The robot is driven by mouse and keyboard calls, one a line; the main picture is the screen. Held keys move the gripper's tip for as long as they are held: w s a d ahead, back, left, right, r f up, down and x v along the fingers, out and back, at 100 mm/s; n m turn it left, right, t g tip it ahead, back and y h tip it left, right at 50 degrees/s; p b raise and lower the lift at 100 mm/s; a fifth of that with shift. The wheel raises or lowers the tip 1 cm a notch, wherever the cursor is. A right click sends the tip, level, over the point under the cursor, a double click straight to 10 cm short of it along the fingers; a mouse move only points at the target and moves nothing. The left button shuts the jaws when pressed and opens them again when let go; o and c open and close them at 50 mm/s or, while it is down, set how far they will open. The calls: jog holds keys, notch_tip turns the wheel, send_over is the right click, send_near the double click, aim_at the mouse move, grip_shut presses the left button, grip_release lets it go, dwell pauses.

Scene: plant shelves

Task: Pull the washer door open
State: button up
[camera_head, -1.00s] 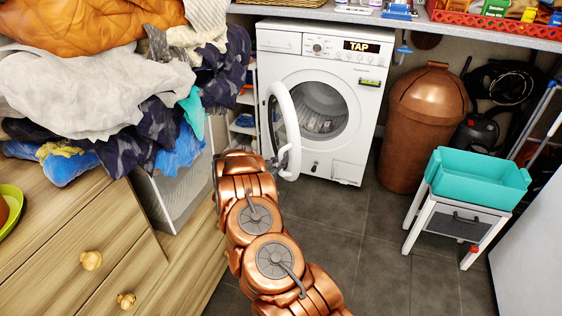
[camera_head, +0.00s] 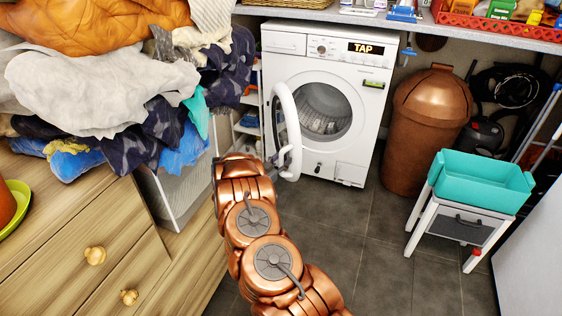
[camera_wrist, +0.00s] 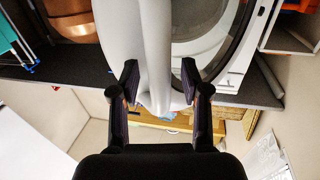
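The white washer (camera_head: 374,112) stands under the counter in the head view. Its round door (camera_head: 294,118) is swung wide open to the left, and the drum shows inside. In the wrist view the white door rim (camera_wrist: 153,40) runs down between the two dark fingers of my gripper (camera_wrist: 160,68). The fingers are apart, one on each side of the rim. Firm contact cannot be told.
A wooden drawer cabinet (camera_head: 60,225) with heaped laundry (camera_head: 90,90) stands close on the left. A copper bin (camera_head: 415,145) and a teal tub (camera_head: 480,185) on a white stand are at the right. The grey tiled floor (camera_head: 375,250) between is clear.

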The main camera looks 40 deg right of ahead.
jog(key=shift+a, duration=0.1)
jog(key=v, duration=0.7)
jog(key=shift+a, duration=0.2)
jog(key=shift+s, duration=0.1)
